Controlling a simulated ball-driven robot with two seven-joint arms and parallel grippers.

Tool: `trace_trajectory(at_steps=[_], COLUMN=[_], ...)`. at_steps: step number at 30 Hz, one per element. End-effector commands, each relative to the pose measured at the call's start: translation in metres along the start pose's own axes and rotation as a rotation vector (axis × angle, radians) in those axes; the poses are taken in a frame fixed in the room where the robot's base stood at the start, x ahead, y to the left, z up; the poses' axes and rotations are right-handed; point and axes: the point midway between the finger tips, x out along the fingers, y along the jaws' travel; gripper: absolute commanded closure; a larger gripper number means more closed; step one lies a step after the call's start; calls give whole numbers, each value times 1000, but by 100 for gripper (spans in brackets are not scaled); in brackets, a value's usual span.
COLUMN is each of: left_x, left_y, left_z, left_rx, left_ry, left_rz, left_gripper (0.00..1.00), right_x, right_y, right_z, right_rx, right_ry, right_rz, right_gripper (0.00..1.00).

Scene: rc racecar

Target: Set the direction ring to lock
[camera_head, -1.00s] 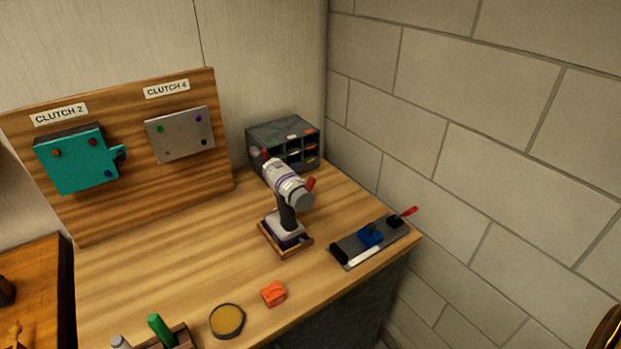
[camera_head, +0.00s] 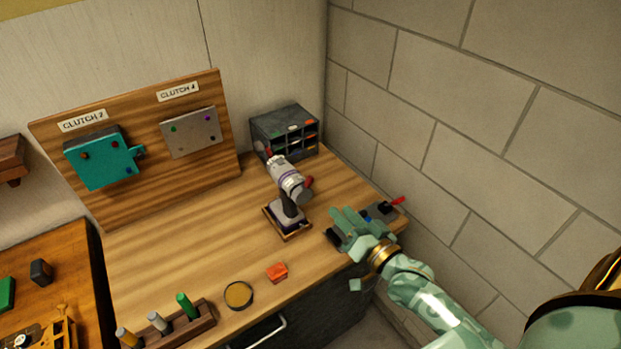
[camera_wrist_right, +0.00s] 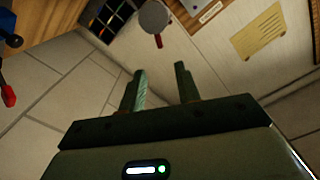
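A grey and white drill (camera_head: 290,190) with a purple band stands upright in a small wooden tray (camera_head: 298,236) on the bench. A red piece sticks out beside its round grey end. I cannot make out the direction ring or its marks. My right gripper (camera_head: 342,222) is to the right of the drill and in front of it, apart from it, over the dark plate. In the right wrist view its two fingers (camera_wrist_right: 161,75) are spread and empty. The drill's round grey end (camera_wrist_right: 155,18) and red piece show beyond them. My left gripper is not in view.
A dark plate with a red-handled tool (camera_head: 397,202) lies at the bench's right edge by the block wall. A drawer box (camera_head: 285,135) stands behind. An orange block (camera_head: 277,272), a round tin (camera_head: 239,295) and a peg rack (camera_head: 185,328) are in front. Bench left of the drill is clear.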

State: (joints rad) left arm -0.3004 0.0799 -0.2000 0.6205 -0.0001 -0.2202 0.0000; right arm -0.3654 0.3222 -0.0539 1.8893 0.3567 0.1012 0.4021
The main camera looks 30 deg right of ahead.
Motion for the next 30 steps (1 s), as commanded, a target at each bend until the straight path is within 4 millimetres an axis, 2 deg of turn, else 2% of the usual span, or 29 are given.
trace_trajectory(at_steps=[9,15,21,29,30], left_x=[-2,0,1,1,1], left_y=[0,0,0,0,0], left_z=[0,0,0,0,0], left_rx=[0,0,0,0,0], left_ry=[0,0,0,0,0], left_rz=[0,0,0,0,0], left_gripper=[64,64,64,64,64], right_x=[82,120,136,137,137], right_y=[0,0,1,0,0], right_z=[-1,1,1,1,1], right_rx=[-2,-4,-4,-4,-4], right_ry=[1,-2,-3,-3,-3], right_rz=[-1,0,1,1,1], right_gripper=[67,67,67,67,73])
